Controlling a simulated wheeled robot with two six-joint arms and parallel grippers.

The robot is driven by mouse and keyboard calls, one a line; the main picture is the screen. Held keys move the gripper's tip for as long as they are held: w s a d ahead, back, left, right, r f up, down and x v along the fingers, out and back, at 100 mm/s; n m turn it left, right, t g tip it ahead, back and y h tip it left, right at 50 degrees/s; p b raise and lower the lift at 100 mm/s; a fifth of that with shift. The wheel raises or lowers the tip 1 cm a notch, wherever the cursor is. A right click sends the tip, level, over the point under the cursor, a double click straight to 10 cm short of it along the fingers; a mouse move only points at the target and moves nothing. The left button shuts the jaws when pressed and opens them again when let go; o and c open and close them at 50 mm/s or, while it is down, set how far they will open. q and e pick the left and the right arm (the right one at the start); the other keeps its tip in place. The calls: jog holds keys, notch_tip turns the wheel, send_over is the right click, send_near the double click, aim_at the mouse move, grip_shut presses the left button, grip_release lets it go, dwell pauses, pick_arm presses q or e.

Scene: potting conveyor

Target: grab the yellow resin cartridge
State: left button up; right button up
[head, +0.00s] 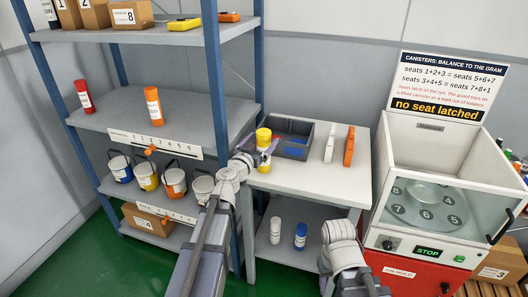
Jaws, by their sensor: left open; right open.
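The yellow resin cartridge (263,135) stands upright at the left edge of the white bench top in the head view. It shows a yellow top and a yellow lower part with a paler band. My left gripper (262,152) is at the cartridge, with its purple-grey fingers open on either side of its middle. Part of the cartridge is hidden by the fingers. Whether they touch it, I cannot tell. My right arm's white wrist shows low in the picture, in front of the bench; its gripper fingers are hidden.
A blue-post shelf (150,117) with cartridges and buckets is at left. A canister machine (430,190) stands at right.

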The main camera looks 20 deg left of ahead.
pick_arm(q)
jog(key=shift+w+d+r, duration=0.1)
jog(key=shift+w+d, duration=0.1)
jog(key=shift+w, duration=1.1)
jog(key=shift+w+d+r, duration=0.1)
jog(key=shift+w+d, duration=0.05)
jog(key=shift+w, duration=1.1)
jog(key=shift+c, duration=0.4)
grip_shut()
